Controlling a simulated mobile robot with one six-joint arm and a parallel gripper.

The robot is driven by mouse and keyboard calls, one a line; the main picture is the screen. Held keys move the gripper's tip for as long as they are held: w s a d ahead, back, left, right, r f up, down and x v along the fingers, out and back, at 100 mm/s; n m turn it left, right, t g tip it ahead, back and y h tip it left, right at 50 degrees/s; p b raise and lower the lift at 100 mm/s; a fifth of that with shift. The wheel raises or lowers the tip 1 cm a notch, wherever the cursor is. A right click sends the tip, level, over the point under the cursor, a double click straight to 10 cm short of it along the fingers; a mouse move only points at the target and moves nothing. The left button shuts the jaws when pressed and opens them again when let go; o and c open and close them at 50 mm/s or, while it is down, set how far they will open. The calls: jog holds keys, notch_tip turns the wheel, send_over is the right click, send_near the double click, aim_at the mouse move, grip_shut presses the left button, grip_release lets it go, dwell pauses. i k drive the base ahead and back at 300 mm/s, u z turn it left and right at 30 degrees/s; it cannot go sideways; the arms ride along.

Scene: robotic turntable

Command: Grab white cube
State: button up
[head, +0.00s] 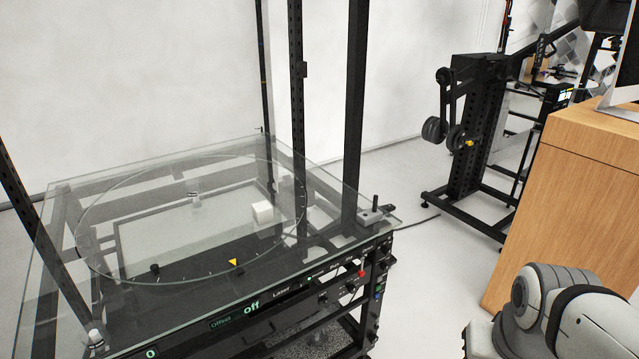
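The white cube (262,212) sits on the glass turntable (130,225), right of its middle and inside the circular ring near the right rim. Its top and front sides show and nothing covers it. My gripper is not in view. Only part of my arm shows at the lower right corner, well apart from the turntable and the cube.
Black upright posts (355,110) rise at the turntable frame's corners and along its back. A control panel (290,295) with knobs runs along the front. A wooden cabinet (580,190) stands at the right. A black exercise machine (475,130) stands behind.

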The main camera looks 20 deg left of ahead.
aim_at(262, 212)
jog(key=u, duration=0.35)
jog(key=i, duration=1.1)
jog(key=u, duration=0.85)
jog(key=i, duration=0.5)
jog(key=u, duration=0.35)
jog(key=k, duration=0.9)
jog(key=u, duration=0.2)
jog(key=i, duration=0.9)
jog(key=z, duration=0.1)
